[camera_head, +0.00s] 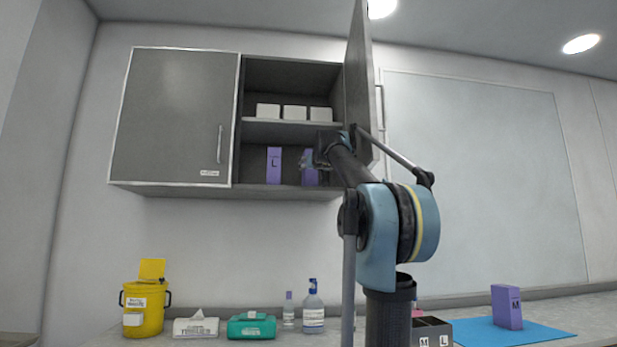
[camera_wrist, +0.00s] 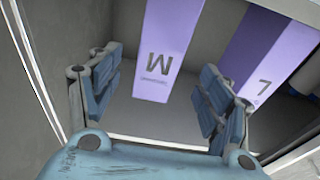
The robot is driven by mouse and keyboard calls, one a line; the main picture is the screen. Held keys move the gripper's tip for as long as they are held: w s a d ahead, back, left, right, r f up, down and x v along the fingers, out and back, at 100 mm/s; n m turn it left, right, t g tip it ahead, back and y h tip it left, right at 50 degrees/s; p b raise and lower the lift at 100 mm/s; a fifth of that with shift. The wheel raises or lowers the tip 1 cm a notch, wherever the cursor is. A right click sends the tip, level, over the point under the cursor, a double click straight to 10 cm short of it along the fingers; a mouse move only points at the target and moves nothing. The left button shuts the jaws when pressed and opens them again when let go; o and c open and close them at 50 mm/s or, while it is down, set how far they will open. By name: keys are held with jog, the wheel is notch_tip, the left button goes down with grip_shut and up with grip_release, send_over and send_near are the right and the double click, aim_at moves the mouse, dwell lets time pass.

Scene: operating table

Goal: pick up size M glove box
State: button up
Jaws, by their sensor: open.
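A purple glove box marked M (camera_wrist: 168,45) stands in the open cabinet. In the wrist view it appears upside down, between and beyond my gripper's fingers (camera_wrist: 160,68). In the head view this purple box (camera_head: 310,175) is partly hidden by my gripper (camera_head: 318,156) at the lower shelf. My gripper is open, with no fingertip visibly closed on the box. A purple box marked L (camera_head: 274,165) stands just left of it, and at the right in the wrist view (camera_wrist: 262,55). Another purple box marked M (camera_head: 507,307) stands on a blue mat (camera_head: 480,331) on the counter.
The open cabinet door (camera_head: 358,90) is close to my arm on the right. White boxes (camera_head: 294,112) sit on the upper shelf. A yellow bin (camera_head: 144,308), tissue packs (camera_head: 196,326), bottles (camera_head: 313,312) and a dark divided holder (camera_head: 431,330) stand on the counter.

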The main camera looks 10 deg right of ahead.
jog(key=w+r, duration=0.1)
jog(key=w, duration=1)
jog(key=shift+r, duration=0.35)
jog(key=shift+w, duration=0.1)
jog(key=shift+c, duration=0.3)
jog(key=c, duration=1.3)
